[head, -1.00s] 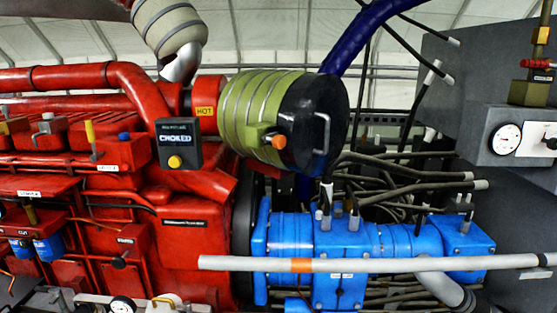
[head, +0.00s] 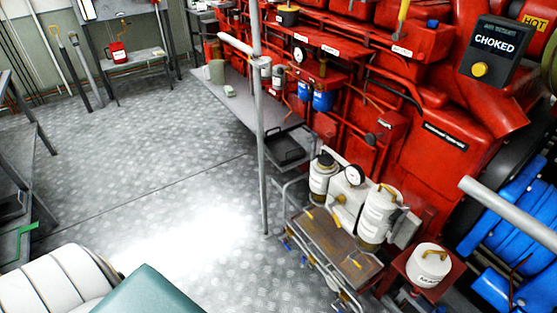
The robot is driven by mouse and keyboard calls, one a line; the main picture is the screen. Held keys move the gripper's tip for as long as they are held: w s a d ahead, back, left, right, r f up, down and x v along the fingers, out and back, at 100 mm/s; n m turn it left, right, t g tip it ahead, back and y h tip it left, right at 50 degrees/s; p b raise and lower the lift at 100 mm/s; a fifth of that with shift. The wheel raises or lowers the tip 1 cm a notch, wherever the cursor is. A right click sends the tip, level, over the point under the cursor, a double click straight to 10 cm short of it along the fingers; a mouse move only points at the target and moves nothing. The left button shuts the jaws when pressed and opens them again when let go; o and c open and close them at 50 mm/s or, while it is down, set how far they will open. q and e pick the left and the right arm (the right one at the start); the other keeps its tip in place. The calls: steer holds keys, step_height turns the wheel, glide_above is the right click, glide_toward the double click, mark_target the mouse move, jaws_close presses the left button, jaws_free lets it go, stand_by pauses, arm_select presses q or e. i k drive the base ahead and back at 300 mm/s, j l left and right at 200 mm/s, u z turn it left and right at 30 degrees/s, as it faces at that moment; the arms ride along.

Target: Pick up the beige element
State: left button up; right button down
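A small beige-grey upright cylinder (head: 217,72) stands on a long grey bench (head: 245,95) in front of the red engine, left of the grey post. It is the nearest match to the beige element, but it is too small to be sure. A small pale block (head: 229,91) lies on the bench just in front of it. Neither of my grippers is in view.
A grey post (head: 261,150) stands between me and the bench. A cart (head: 330,245) with white canisters and a gauge stands right of centre. A white canister (head: 428,265) sits on a red stand. The metal floor (head: 150,160) at left is largely clear.

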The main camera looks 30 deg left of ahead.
mark_target(325, 162)
steer(key=u, duration=0.7)
steer(key=i+j, duration=0.1)
steer(key=j+z, duration=0.05)
